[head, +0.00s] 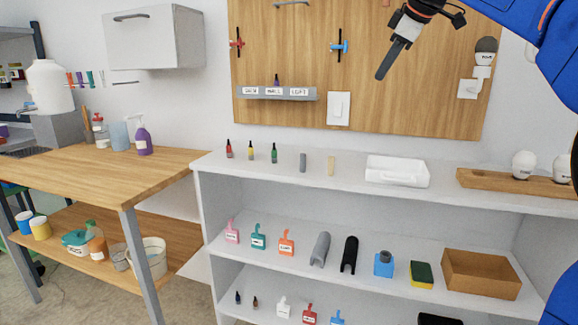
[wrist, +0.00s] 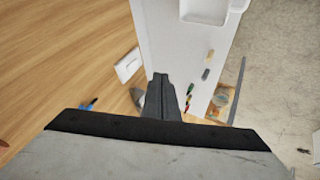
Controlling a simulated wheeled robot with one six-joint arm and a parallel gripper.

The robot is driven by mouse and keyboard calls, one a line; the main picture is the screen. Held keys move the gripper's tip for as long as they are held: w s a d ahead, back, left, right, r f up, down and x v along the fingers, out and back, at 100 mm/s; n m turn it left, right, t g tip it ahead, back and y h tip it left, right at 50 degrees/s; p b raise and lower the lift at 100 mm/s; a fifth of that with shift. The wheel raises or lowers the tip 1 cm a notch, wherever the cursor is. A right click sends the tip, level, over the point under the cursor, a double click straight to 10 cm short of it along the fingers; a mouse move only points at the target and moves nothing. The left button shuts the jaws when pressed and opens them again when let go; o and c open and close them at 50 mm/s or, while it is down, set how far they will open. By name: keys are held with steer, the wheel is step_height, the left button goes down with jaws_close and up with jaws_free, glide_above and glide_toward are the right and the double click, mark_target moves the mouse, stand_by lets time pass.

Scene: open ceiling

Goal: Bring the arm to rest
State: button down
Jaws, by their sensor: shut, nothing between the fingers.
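My gripper (head: 384,74) is in the upper part of the head view, pointing down and left in front of the wooden wall panel (head: 290,55). Its fingers are shut together with nothing between them. It hangs in the air above the white shelf (head: 345,188) and touches nothing that I can see. In the wrist view, the shut dark fingers (wrist: 161,97) show at the middle, with the white shelf top behind them.
A wooden table (head: 90,172) is at the left. A grey labelled ledge (head: 300,94) and a light switch (head: 339,108) are on the panel.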

steer(key=s+d+f+m+g+h, duration=0.1)
steer(key=s+f+m, duration=0.5)
steer(key=s+f, duration=1.3)
steer(key=s+d+f+m+g+h, duration=0.1)
steer(key=s+d+f+m, duration=0.2)
steer(key=s+f, duration=1.7)
step_height(320, 180, down, 7)
steer(key=m, duration=0.4)
steer(key=shift+d+f+h, duration=0.15)
steer(key=shift+d+h, duration=0.25)
